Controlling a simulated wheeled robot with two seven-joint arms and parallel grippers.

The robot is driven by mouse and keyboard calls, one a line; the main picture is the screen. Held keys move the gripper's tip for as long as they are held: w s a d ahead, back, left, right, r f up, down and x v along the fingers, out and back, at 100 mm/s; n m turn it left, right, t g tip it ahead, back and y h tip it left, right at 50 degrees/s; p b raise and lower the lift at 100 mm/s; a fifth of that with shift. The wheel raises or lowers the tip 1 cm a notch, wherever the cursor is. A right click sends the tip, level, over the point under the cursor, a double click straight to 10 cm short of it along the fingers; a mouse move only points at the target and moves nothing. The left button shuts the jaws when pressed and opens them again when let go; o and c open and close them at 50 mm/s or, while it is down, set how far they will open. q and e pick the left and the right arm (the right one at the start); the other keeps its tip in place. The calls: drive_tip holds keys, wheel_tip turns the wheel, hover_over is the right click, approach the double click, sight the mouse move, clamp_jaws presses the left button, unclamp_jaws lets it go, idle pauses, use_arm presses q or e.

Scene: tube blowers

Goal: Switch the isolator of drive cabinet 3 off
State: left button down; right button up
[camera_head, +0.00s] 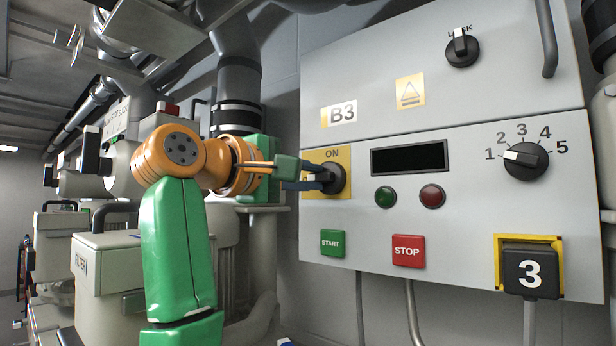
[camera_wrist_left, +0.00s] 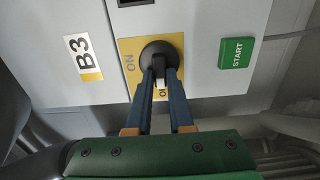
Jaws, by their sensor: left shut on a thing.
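The isolator is a black rotary knob (camera_head: 332,178) on a yellow plate (camera_head: 330,155) at the left of the grey cabinet front (camera_head: 455,215), marked B3. ON is printed above the knob; a partly covered label is at its left. My left gripper (camera_head: 318,173) reaches in from the left and is shut on the knob's handle. In the left wrist view its blue fingers (camera_wrist_left: 160,84) lie either side of the knob (camera_wrist_left: 158,58). The handle's pale mark points away from ON, towards the other, partly hidden label, which begins with O. My right gripper is out of view.
A green START button (camera_head: 333,242), red STOP button (camera_head: 408,250), two lamps and a dark display (camera_head: 409,158) sit near the isolator. A selector (camera_head: 525,160) and a black block marked 3 (camera_head: 530,268) are farther right. Pipes and machinery (camera_head: 105,265) crowd the left.

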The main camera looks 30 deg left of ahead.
use_arm(q)
drive_tip(key=shift+r, duration=0.1)
idle(0.4)
drive_tip(key=c, duration=1.1)
unclamp_jaws()
drive_tip(key=o, duration=0.3)
drive_tip(key=shift+w, duration=0.1)
drive_tip(key=s+a+b, duration=0.1)
drive_tip(key=s+b, duration=0.2)
drive_tip(key=s, duration=0.4)
